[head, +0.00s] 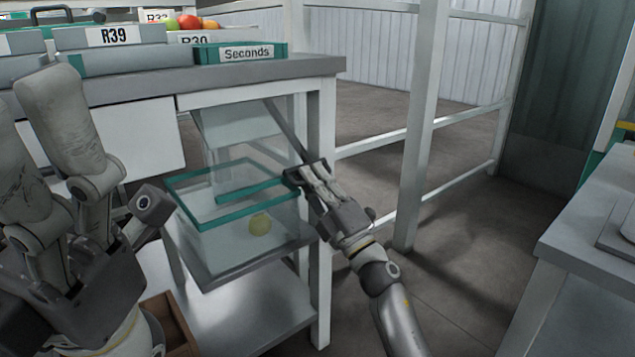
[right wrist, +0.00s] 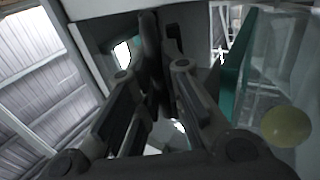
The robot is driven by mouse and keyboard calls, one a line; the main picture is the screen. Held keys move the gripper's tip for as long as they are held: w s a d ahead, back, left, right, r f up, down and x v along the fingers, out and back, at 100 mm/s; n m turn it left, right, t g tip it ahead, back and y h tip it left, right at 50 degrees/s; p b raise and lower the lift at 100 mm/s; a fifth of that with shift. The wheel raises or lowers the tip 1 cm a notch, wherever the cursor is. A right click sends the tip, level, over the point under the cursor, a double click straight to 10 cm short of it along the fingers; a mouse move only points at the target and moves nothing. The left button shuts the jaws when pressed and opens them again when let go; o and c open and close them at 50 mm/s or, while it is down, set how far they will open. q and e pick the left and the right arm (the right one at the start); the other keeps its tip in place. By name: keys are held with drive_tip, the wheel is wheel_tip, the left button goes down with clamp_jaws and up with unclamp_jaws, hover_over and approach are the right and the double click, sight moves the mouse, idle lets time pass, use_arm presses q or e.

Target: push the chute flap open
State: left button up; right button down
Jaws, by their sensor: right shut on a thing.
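The chute flap seems to be the clear teal-edged panel (head: 250,192) under the table, above a clear bin (head: 185,182) with a teal rim; where panel and bin part is hard to tell. My right gripper (head: 298,172) is at the panel's right end, by the bin's back right corner. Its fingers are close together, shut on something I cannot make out. In the right wrist view the fingers (right wrist: 160,45) stand left of a teal edge (right wrist: 235,72). My left gripper (head: 32,105) is large at the left, fingers apart and empty, away from the flap.
The table (head: 290,68) above bears grey crates (head: 110,60) and a teal Seconds tray (head: 240,52). A white table leg (head: 321,270) is close beside my right gripper. Open floor (head: 460,240) lies to the right.

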drive_tip(key=shift+w+a+f+b, duration=0.3)
drive_tip(key=shift+b, duration=0.1)
idle(0.3)
drive_tip(key=c, duration=1.5)
unclamp_jaws()
drive_tip(key=shift+f, duration=0.15)
drive_tip(key=v, duration=1.2)
